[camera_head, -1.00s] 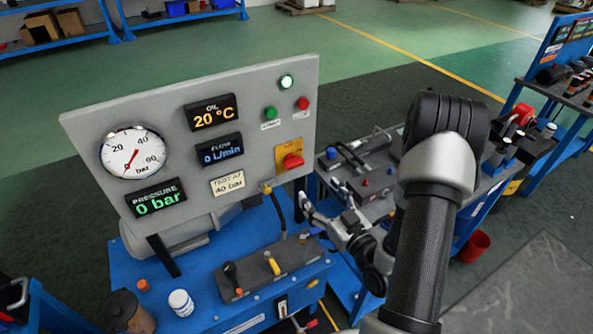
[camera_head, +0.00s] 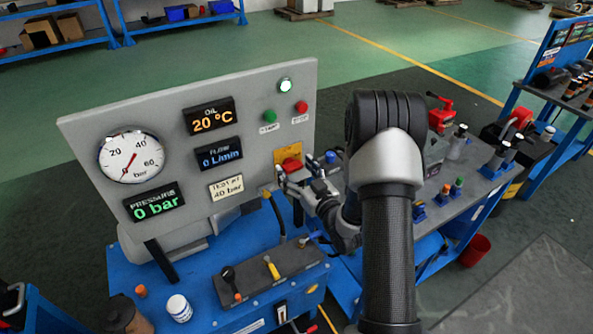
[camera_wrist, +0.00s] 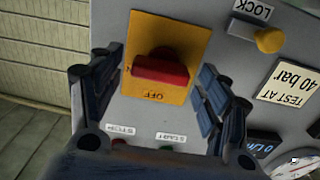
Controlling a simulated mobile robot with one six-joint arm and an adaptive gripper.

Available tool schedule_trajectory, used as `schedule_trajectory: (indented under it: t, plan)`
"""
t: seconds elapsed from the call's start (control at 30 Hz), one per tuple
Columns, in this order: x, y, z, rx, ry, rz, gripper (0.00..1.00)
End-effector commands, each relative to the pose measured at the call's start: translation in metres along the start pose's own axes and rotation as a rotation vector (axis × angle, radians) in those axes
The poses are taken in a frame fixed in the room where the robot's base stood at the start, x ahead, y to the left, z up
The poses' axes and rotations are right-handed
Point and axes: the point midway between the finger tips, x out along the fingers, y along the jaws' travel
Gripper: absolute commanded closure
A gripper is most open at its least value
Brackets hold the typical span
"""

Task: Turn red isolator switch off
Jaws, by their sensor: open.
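The red isolator switch (camera_head: 291,164) sits on a yellow plate at the right edge of the grey panel. In the wrist view the red handle (camera_wrist: 160,72) lies roughly crosswise on the yellow plate (camera_wrist: 165,30), with an upside-down OFF label below it. My gripper (camera_head: 304,174) is in front of the plate and partly covers it in the head view. In the wrist view its open fingers (camera_wrist: 158,82) stand on the left and right of the handle, with visible gaps. I see no contact, though the depth between fingertips and handle is hard to judge.
A yellow LOCK knob (camera_wrist: 270,40) is beside the plate. Green (camera_head: 269,116) and red (camera_head: 301,107) push buttons are above the switch. A blue bench (camera_head: 220,265) with levers is below the panel. A tool table (camera_head: 465,195) stands to the right.

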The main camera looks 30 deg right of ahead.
Motion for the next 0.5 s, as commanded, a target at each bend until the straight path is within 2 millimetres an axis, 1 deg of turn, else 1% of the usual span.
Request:
schedule_trajectory:
  t: [0.03, 0.07, 0.5]
  plan:
    - [-0.0002, 0.0, 0.0001, 0.0, 0.0, 0.0, 0.31]
    - [-0.0002, 0.0001, 0.0001, 0.0, 0.0, 0.0, 0.33]
    - [-0.0004, 0.0001, 0.0001, 0.0, 0.0, 0.0, 0.62]
